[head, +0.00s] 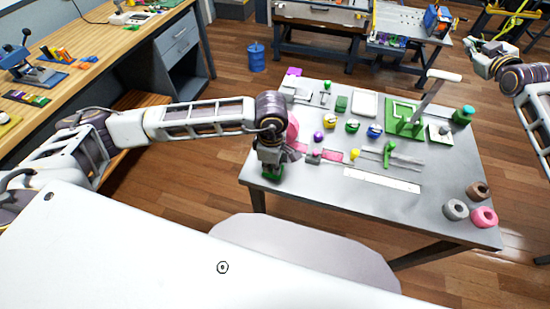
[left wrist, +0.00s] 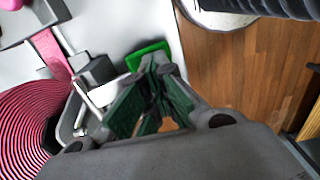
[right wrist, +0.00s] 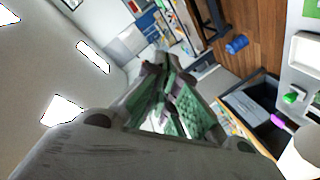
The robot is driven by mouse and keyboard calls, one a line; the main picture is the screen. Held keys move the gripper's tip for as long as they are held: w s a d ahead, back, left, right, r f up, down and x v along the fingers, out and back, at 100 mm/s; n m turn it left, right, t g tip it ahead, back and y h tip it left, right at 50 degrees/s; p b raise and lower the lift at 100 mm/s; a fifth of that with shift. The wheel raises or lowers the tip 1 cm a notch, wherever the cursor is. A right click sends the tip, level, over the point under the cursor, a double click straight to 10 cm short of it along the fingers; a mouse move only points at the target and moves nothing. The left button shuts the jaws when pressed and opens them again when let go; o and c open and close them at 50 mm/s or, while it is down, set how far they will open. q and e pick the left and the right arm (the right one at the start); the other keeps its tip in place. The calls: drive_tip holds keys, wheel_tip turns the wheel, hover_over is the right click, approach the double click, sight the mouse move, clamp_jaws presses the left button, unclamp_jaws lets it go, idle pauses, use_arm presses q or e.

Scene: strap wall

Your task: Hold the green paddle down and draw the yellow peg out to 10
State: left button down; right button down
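The green paddle (head: 279,173) is at the table's front left corner, partly covered by my left gripper (head: 271,175). In the left wrist view the green paddle (left wrist: 148,54) lies just past the left fingertips (left wrist: 160,69), which look closed together. I cannot tell whether they touch it. The yellow peg (head: 355,154) stands near the table's middle, by the end of the pink strap (head: 332,156) and behind a white scale strip (head: 381,181), whose numbers are too small to read. My right gripper (head: 470,42) is raised at the upper right, away from the table. Its fingertips (right wrist: 164,67) look closed and empty.
A pink roll (head: 293,128) is beside my left wrist. A green T-shaped handle (head: 389,154) is right of the yellow peg. A green stand (head: 405,118) rises at the back right. Several rolls, including a pink one (head: 484,217), lie at the front right corner.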

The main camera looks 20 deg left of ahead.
drive_tip(key=s+a+f+n+g+y, duration=0.1)
drive_tip(key=s+a+g+y, duration=0.2)
drive_tip(key=a, duration=1.1)
drive_tip(key=s+a+f+n+g+y, duration=0.1)
drive_tip(key=s+a+f+g, duration=0.3)
drive_tip(key=a, duration=1.1)
drive_tip(key=s+f+g+h, duration=0.3)
drive_tip(key=s+f, duration=0.3)
drive_tip(key=s, duration=0.5)
drive_tip(key=s+f+g+h, duration=0.4)
drive_tip(key=s+f+g, duration=0.1)
drive_tip(key=s, duration=0.6)
drive_tip(key=shift+f, duration=0.55)
drive_tip(key=shift+w+a+f, duration=0.1)
drive_tip(key=shift+f, duration=0.05)
